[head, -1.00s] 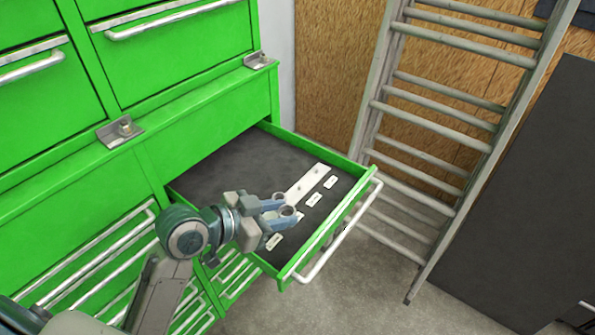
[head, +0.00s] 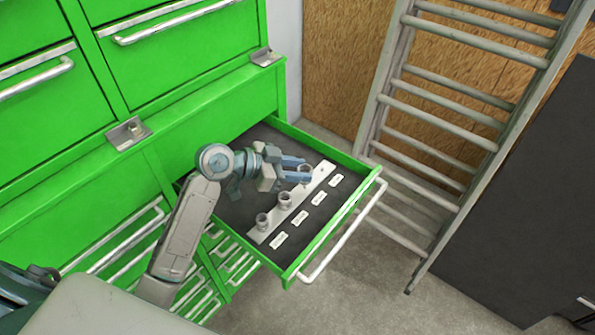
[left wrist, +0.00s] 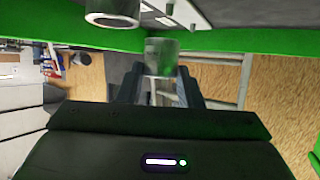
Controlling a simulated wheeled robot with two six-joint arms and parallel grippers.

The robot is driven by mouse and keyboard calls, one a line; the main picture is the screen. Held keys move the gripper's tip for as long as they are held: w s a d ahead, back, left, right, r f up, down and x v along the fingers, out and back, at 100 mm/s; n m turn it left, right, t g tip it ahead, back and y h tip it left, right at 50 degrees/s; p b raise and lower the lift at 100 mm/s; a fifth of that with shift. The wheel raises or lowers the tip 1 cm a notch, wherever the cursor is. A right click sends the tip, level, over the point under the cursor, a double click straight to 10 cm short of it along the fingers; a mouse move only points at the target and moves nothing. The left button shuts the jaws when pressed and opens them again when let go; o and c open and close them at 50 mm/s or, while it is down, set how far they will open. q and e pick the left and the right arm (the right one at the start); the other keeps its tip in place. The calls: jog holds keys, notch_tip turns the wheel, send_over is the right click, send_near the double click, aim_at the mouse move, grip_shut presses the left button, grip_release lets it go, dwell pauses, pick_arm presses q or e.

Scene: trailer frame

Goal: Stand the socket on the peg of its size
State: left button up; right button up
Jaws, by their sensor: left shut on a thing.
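My left gripper (head: 301,172) is shut on a grey metal socket (head: 305,170) over the far part of a pale peg rail (head: 275,223) in the open drawer. The held socket also shows in the left wrist view (left wrist: 161,55), between the fingers. I cannot tell whether it touches a peg. Two other sockets stand upright on the rail: one in its middle (head: 285,199) and one towards its near end (head: 262,221). A socket shows large at the top left of the left wrist view (left wrist: 112,12). My right gripper is out of view.
The green drawer (head: 338,222) has a dark liner, raised walls and a long front handle (head: 345,228). Several small white labels (head: 300,217) lie beside the rail. A ladder (head: 400,120) leans beyond the drawer. Green cabinet fronts (head: 190,125) rise behind.

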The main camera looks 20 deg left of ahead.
pick_arm(q)
jog(key=shift+w, duration=0.3)
notch_tip(320, 180, down, 3)
jog(key=shift+r+p, duration=0.1)
jog(key=shift+p, duration=0.75)
jog(key=shift+f, duration=0.35)
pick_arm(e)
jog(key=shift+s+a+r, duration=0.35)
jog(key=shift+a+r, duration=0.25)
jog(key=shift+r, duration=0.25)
pick_arm(q)
jog(key=shift+f, duration=0.25)
jog(key=o, duration=1)
jog(key=shift+r, duration=0.1)
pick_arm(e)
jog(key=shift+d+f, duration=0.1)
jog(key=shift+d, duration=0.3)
